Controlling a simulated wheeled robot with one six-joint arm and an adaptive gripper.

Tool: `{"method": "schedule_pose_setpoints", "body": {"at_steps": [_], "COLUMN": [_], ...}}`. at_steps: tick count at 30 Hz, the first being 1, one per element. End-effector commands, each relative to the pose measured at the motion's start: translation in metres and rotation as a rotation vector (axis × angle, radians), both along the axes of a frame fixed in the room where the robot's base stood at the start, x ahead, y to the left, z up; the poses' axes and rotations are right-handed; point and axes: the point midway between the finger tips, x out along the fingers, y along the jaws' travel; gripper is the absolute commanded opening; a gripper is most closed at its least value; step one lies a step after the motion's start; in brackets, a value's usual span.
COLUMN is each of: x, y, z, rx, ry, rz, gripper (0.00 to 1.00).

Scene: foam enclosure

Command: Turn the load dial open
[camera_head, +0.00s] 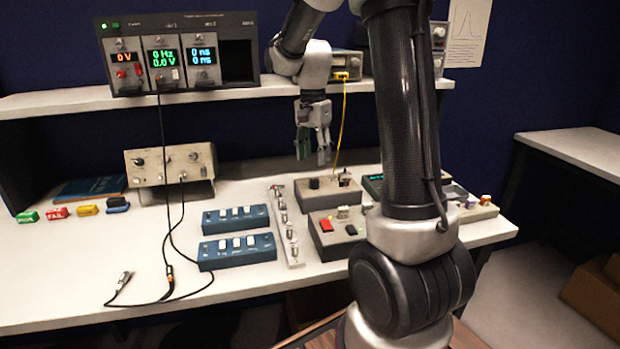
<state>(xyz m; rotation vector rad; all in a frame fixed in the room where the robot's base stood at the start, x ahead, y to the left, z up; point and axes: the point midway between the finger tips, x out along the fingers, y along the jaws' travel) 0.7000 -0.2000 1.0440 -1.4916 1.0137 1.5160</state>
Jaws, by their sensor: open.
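My gripper (313,152) hangs fingers-down above the workbench, open, with nothing seen between its fingers. Below it is a grey box (326,197) with a dark round knob (314,183) on its top left and a small post on its top right. The knob may be the load dial, but no label is readable. The fingertips are above the box and apart from the knob. The knob's setting is too small to tell. A yellow cable (342,118) runs from the shelf down to this box.
Two blue switch boxes (236,219) lie left. An instrument rack (180,52) stands on the shelf (60,102). My arm hides part of the bench's right side. The bench's front left is mostly clear.

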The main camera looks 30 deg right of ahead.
Motion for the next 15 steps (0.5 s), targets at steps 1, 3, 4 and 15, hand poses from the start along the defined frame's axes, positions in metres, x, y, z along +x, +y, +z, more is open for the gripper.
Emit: {"method": "schedule_pose_setpoints", "body": {"at_steps": [1,3,4,15], "x": [0.000,-0.001,-0.001,-0.003], "y": [0.000,0.000,0.000,-0.001], "z": [-0.003,-0.010,-0.015,-0.071], "rx": [0.000,-0.001,0.000,0.000], "ry": [0.002,0.003,0.003,0.003], "rz": [-0.009,-0.014,-0.014,-0.011], "gripper": [0.47,0.47,0.47,0.47]}}
